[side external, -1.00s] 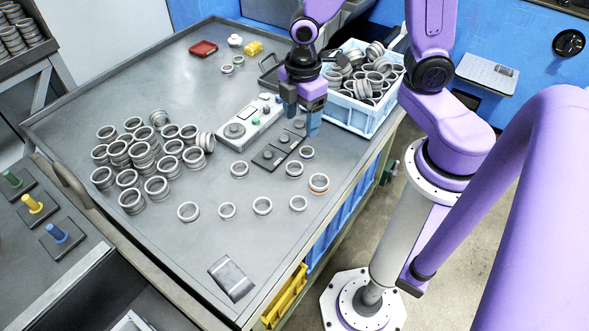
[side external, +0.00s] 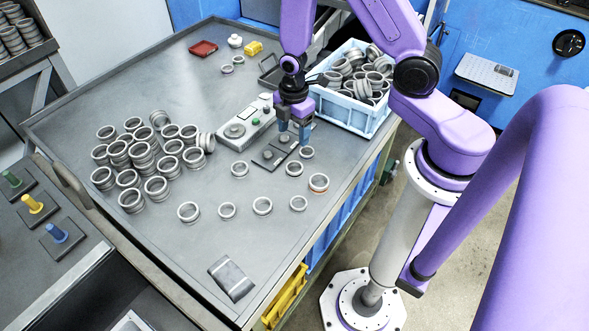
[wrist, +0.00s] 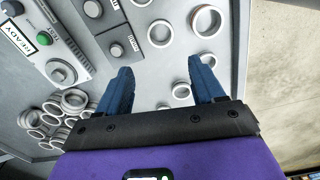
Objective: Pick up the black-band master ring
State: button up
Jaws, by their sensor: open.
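Several grey rings lie on the table. Which one carries a black band I cannot tell. A ring (side external: 307,153) lies just in front and to the right of my gripper (side external: 294,138) in the side view. A ring with an orange-brown band (side external: 318,183) and a plain-looking ring (side external: 294,169) lie closer to the camera. My gripper is open and empty above the dark button plates (side external: 268,159). In the wrist view, my gripper's blue fingers (wrist: 160,72) are spread, with a small ring (wrist: 181,90) between them and another ring (wrist: 160,33) beyond.
Stacked rings (side external: 142,157) crowd the table's left. A grey control box (side external: 236,131) stands left of my gripper. A blue crate full of rings (side external: 340,112) stands behind and to the right. The table's right edge is near. A dark pad (side external: 231,279) lies at the front.

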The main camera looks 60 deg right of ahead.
aim_at(295, 164)
jog(key=shift+s+f, duration=0.1)
jog(key=shift+f, duration=6.7)
jog(key=c, duration=0.9)
